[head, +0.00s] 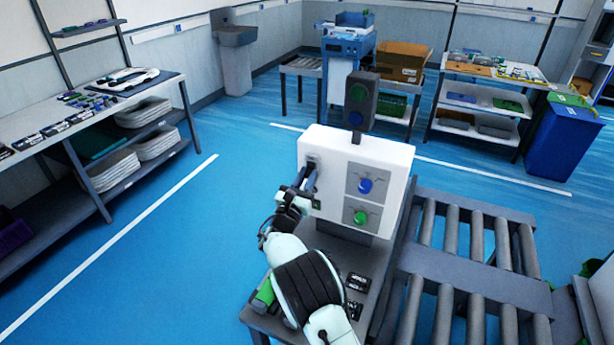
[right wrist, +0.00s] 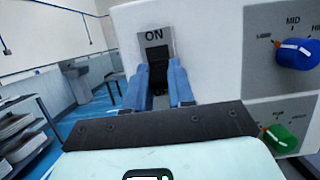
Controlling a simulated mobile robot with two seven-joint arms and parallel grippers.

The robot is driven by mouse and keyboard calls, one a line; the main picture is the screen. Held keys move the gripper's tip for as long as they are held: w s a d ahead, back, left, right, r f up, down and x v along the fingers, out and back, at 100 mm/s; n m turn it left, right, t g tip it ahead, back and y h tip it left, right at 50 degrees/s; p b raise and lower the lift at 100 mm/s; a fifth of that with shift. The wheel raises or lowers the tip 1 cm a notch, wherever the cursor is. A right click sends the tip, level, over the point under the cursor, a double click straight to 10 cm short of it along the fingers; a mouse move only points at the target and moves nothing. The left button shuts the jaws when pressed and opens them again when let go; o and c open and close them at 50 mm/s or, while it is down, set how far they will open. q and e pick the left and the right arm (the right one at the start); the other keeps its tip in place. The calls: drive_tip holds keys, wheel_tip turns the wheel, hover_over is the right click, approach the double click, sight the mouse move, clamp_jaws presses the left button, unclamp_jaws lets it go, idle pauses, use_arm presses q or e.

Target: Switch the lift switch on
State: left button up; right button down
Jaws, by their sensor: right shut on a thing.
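The white control box (head: 342,160) stands on a grey stand beside the roller conveyor. The lift switch (right wrist: 157,74) is a black lever on a grey plate marked ON at the box's left side. My right gripper (head: 308,178) reaches the box's front left. In the right wrist view its blue fingers (right wrist: 161,86) are shut on the switch, one on each side of it. The lower part of the switch is hidden, so I cannot tell its setting. My left gripper is not in view.
A blue knob (head: 365,186) and a green knob (head: 360,217) sit right of the switch. A signal light (head: 358,100) rises above the box. The roller conveyor (head: 470,255) lies to the right. Open blue floor (head: 190,220) lies to the left.

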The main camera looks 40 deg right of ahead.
sight(307, 176)
wheel_tip(307, 176, up, 2)
drive_tip(key=g+y+p, duration=0.2)
drive_tip(key=y+p, duration=0.2)
drive_tip(key=shift+a, duration=0.1)
drive_tip(key=shift+r+g+y+p, duration=0.15)
drive_tip(key=shift+g+y+p, duration=0.2)
drive_tip(key=shift+y, duration=0.65)
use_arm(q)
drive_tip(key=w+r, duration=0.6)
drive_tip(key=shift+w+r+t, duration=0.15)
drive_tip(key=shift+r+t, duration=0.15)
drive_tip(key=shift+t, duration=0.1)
use_arm(e)
drive_tip(key=shift+d+r+g+y, duration=0.1)
drive_tip(key=shift+r+g+y, duration=0.1)
drive_tip(key=shift+g+y, duration=0.45)
drive_tip(key=shift+d+r+g+y, duration=0.1)
drive_tip(key=shift+r+g+y, duration=0.1)
drive_tip(key=shift+y, duration=0.75)
drive_tip(key=c, duration=1)
unclamp_jaws()
drive_tip(key=shift+f, duration=0.1)
drive_tip(key=shift+o, duration=0.2)
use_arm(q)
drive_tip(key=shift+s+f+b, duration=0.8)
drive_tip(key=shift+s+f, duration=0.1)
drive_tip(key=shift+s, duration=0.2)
use_arm(e)
drive_tip(key=v, duration=1.3)
drive_tip(key=shift+r, duration=0.25)
